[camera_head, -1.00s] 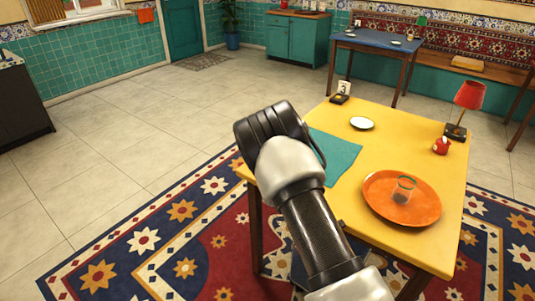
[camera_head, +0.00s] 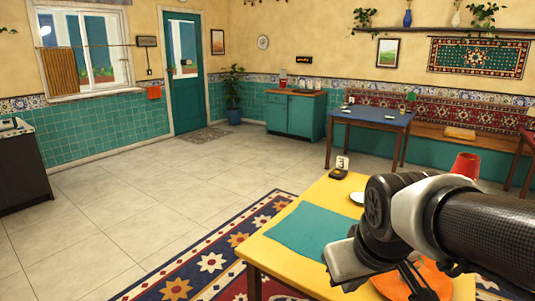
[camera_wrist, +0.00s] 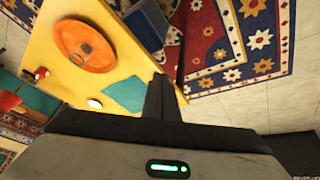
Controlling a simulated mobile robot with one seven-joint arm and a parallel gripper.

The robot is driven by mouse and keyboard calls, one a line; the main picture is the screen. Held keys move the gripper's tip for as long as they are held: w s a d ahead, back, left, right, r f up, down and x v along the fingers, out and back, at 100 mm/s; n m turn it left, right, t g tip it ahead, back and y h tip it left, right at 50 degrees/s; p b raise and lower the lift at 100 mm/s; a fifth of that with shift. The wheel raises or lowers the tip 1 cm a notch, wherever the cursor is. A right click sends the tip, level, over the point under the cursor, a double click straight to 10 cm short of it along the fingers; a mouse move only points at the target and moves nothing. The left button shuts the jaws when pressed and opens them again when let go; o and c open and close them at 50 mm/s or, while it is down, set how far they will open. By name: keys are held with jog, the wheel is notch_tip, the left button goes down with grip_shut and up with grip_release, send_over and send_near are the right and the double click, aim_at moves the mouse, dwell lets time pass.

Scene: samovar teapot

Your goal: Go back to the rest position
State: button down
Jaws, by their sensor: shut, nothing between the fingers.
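My gripper (camera_wrist: 158,100) is shut and empty; its dark fingers show in the wrist view above the yellow table. In the head view my arm crosses the right side, in front of the table, and covers part of the orange tray (camera_head: 440,277). The whole tray (camera_wrist: 66,30) shows in the wrist view, with a clear glass (camera_wrist: 82,53) on it. The gripper is clear of both.
A blue table (camera_head: 372,117) stands behind. Tiled floor at the left is free.

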jog(key=s+r+m, duration=0.2)
jog(key=s+r, duration=0.1)
jog(key=s, duration=0.4)
notch_tip(320, 180, up, 20)
jog(key=p, duration=2)
jog(key=shift+a, duration=0.4)
